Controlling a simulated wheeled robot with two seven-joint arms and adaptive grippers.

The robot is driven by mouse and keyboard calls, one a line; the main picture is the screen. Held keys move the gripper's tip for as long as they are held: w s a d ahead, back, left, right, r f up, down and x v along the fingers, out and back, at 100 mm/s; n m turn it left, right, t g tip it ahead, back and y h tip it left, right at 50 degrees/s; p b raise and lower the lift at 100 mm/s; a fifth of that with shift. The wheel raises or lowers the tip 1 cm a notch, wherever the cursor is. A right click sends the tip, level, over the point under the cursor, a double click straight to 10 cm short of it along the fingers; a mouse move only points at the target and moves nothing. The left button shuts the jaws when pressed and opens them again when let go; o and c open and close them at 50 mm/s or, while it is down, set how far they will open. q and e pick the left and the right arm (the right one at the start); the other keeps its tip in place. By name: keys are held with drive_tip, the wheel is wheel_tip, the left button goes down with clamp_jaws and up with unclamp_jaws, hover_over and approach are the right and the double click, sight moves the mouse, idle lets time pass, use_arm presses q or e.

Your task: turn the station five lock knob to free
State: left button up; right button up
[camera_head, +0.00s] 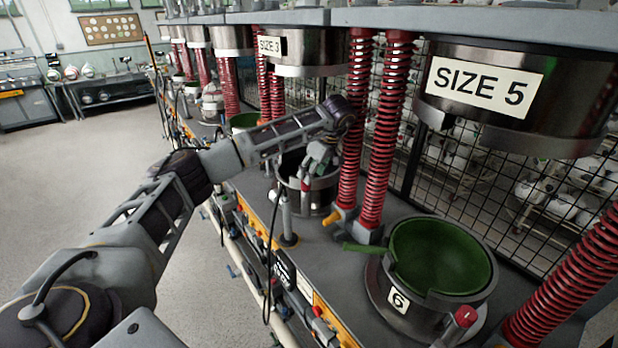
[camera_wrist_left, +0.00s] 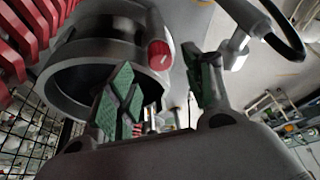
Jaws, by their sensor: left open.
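The lock knob (camera_wrist_left: 160,55) is red with a pale mark and sits at the rim of a dark metal cup (camera_wrist_left: 85,85) in the left wrist view. I cannot read its setting. My left gripper (camera_wrist_left: 160,92) is open, with green pads on both fingers. The knob shows in the space between the fingers, nearer the left finger, and nothing is held. In the head view my left gripper (camera_head: 312,168) reaches down over the same middle cup (camera_head: 322,195), largely hiding its knob. No number shows on this cup. My right gripper is not in view.
Red spring columns (camera_head: 385,130) stand close right of my left gripper. Wire mesh runs behind; open floor lies left.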

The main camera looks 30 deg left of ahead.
sight(306, 185)
use_arm(q)
drive_tip(key=v, duration=0.7)
drive_tip(key=shift+r, duration=0.15)
drive_tip(key=shift+s+n, duration=0.1)
drive_tip(key=shift+n, duration=0.2)
drive_tip(key=s+a+n+t+h, duration=0.2)
drive_tip(key=n, duration=0.8)
drive_tip(key=s+a+r+n+t+h, duration=0.1)
drive_tip(key=s+a+n+t+h, duration=0.1)
drive_tip(key=n, duration=0.8)
drive_tip(key=shift+s+a+r+p, duration=0.3)
drive_tip(key=shift+s+p, duration=0.1)
drive_tip(key=shift+s, duration=0.25)
drive_tip(key=shift+w+f, duration=0.1)
drive_tip(key=shift+f, duration=0.05)
drive_tip(key=shift+p+x, duration=1.65)
drive_tip(key=shift+x, duration=5.15)
